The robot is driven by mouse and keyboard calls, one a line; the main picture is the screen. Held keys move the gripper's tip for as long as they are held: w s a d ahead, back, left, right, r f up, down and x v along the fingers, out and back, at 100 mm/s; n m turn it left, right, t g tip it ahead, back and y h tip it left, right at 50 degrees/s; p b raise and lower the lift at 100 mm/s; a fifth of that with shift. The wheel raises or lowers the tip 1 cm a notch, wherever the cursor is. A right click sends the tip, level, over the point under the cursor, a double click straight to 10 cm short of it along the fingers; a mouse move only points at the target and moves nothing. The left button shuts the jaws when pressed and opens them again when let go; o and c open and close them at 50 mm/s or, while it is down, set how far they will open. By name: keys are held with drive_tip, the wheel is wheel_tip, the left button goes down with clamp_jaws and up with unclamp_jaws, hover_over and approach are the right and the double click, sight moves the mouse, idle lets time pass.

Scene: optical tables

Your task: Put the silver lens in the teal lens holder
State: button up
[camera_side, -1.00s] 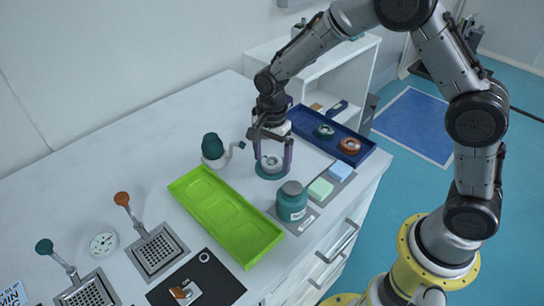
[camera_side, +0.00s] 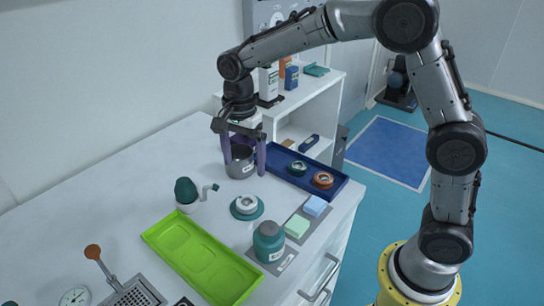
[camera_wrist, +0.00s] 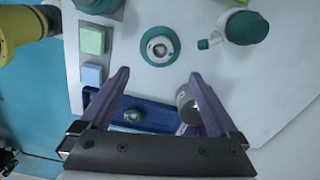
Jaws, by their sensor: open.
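The silver lens (camera_side: 246,203) sits on the round teal lens holder (camera_side: 235,213) on the white bench top. In the wrist view the silver lens (camera_wrist: 160,47) looks centred in the teal holder (camera_wrist: 160,29), with a teal rim showing all round it. My gripper (camera_side: 246,170) is open, with nothing held between its purple fingers, and stands apart from the lens, behind it in the side view. In the wrist view my gripper (camera_wrist: 158,75) has its fingers spread, and the holder lies beyond the fingertips.
A grey cup (camera_side: 241,163) appears close to my fingers; its depth is unclear. A blue tray (camera_side: 338,186) holds a teal-rimmed and an orange-rimmed piece. A teal bottle (camera_side: 268,243), a teal-topped device (camera_side: 186,194) and a green tray (camera_side: 195,262) stand nearby.

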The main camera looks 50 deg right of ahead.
drive_tip(key=s+d+r+n+t, duration=0.2)
drive_tip(key=s+d+r+n, duration=0.15)
drive_tip(key=s+r, duration=0.25)
drive_tip(key=s+d+n+t, duration=0.1)
drive_tip(key=s+n, duration=0.5)
drive_tip(key=s, duration=0.4)
drive_tip(key=s+d+r+n+t, duration=0.1)
drive_tip(key=s+d+n+t, duration=0.1)
drive_tip(key=s+n, duration=0.4)
drive_tip(key=s, duration=0.3)
drive_tip(key=shift+s+d+t, duration=0.25)
drive_tip(key=shift+s+t, duration=0.05)
drive_tip(key=shift+s, duration=0.1)
